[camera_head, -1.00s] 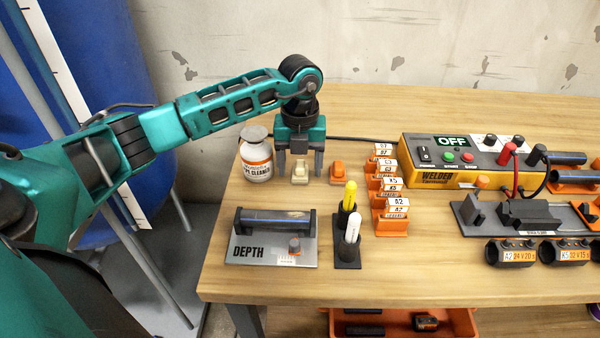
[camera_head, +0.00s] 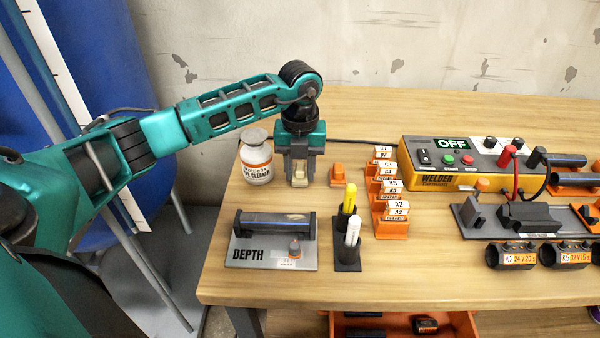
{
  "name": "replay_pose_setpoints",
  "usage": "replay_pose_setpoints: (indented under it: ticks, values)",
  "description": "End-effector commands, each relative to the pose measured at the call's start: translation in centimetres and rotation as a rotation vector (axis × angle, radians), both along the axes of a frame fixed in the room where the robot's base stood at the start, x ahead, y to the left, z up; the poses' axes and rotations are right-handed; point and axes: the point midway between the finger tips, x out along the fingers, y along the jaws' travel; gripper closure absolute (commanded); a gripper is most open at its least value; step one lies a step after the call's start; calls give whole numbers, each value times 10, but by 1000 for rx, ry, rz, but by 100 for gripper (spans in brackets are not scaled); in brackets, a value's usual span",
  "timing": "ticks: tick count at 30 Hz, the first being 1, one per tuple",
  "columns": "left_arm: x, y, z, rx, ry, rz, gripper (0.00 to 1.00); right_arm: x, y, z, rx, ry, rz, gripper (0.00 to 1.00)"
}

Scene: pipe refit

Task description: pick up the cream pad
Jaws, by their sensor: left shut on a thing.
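The cream pad (camera_head: 299,178) is a small pale block on the table, between the white cleaner bottle and an orange block. My left gripper (camera_head: 299,176) points down over it, with one finger on each side, and is shut on the pad. The pad seems to be at table level; I cannot tell whether it has left the surface. My right gripper is not in view.
The cleaner bottle (camera_head: 257,157) stands close on the left of the gripper. The orange block (camera_head: 337,175) is close on the right. The depth gauge (camera_head: 272,240), marker holder (camera_head: 347,255), label rack (camera_head: 391,220) and welder box (camera_head: 455,180) stand around.

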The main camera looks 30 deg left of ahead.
Motion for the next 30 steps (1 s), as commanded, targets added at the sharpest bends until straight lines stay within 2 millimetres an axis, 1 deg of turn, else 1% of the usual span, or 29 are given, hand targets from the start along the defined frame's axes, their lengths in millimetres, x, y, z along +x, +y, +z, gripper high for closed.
replay_pose_setpoints:
  ticks: [5, 8, 11, 14, 17, 24, 27, 30]
  values:
    - [0, 0, 2, 0, -1, 0, 92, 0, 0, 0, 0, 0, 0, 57]
    - [1, 0, 8, 0, -2, 0, 92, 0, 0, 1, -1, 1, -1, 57]
    - [1, 0, 20, 0, -4, 0, 92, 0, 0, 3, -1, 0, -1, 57]
    - [1, 0, 38, 0, -5, 0, 92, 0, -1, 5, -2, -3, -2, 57]
    - [1, 0, 64, 0, -7, -1, 92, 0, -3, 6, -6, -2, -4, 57]
    - [1, 0, 135, 0, -7, 0, 92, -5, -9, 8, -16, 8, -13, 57]
    - [1, 0, 159, -1, -4, 0, 92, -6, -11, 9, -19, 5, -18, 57]
    - [0, 0, 177, 0, -4, 0, 92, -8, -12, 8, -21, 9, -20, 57]
